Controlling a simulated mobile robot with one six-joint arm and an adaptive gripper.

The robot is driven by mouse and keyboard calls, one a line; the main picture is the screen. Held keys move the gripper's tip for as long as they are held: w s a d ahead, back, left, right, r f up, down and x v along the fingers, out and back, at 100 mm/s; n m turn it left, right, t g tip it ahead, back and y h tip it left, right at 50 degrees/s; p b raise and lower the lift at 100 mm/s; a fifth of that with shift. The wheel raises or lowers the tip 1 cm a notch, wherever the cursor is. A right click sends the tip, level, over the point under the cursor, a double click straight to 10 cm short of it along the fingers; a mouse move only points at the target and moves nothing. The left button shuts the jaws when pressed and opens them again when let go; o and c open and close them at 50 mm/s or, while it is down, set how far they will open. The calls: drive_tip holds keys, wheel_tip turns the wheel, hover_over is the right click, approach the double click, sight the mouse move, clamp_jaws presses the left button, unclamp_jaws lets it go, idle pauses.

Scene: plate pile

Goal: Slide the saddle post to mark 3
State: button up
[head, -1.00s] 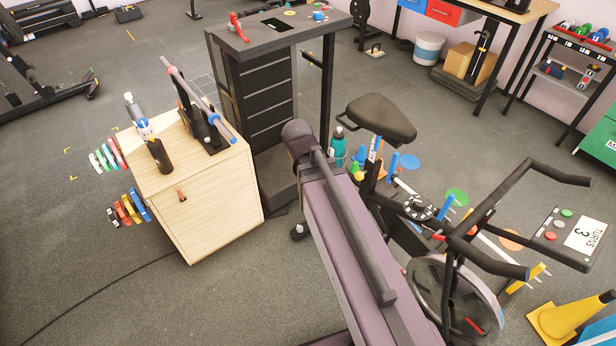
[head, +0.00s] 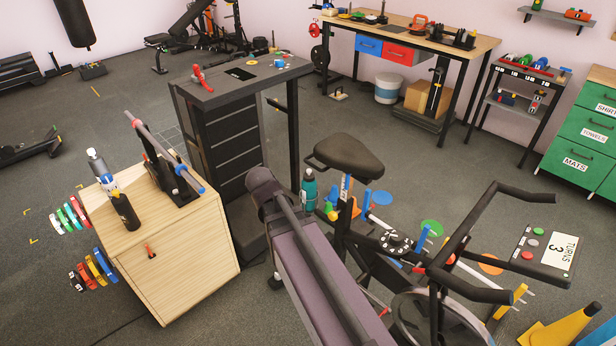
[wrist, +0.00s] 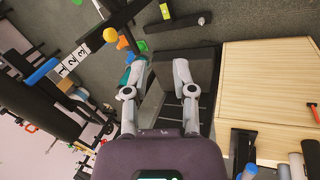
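The exercise bike's black saddle (head: 347,157) sits on top of the upright saddle post (head: 345,190), which carries a blue and white strip. In the wrist view the white strip with numbers 1, 2 and 3 (wrist: 73,60) shows at upper left, near a yellow ball-shaped knob (wrist: 110,34). I cannot tell which mark the post is set at. My gripper (wrist: 160,68) is open, its two grey fingers apart with nothing held between them. It is to the side of the post, not touching it. In the head view my own arm hides the fingers.
A wooden cabinet (head: 190,262) with bottles and a bar rack stands at left. A dark tower with a top shelf (head: 240,80) stands behind my arm. The bike's handlebars (head: 470,250), a TURNS 3 panel (head: 545,250) and a yellow cone (head: 560,330) are at right.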

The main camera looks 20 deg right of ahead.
drive_tip(key=w+d+f+n+t+h+b, duration=0.1)
drive_tip(key=w+d+h+b, duration=0.1)
drive_tip(key=w+h+b, duration=0.15)
drive_tip(key=w+d+f+t+h+b, duration=0.1)
drive_tip(key=w+d+h+b, duration=0.15)
drive_tip(key=w, duration=0.25)
drive_tip(key=n+t+h+b, duration=0.2)
drive_tip(key=t+h+b, duration=0.1)
drive_tip(key=h+b, duration=0.15)
approach(312, 164)
drive_tip(key=a, duration=0.3)
drive_tip(key=shift+s+a+r+b, duration=0.1)
drive_tip(key=shift+s+a+b, duration=0.15)
drive_tip(key=shift+s+b, duration=0.15)
drive_tip(key=shift+d, duration=0.15)
drive_tip(key=shift+b+x, duration=1.35)
drive_tip(key=shift+x, duration=5.4)
drive_tip(key=shift+s, duration=0.2)
clamp_jaws()
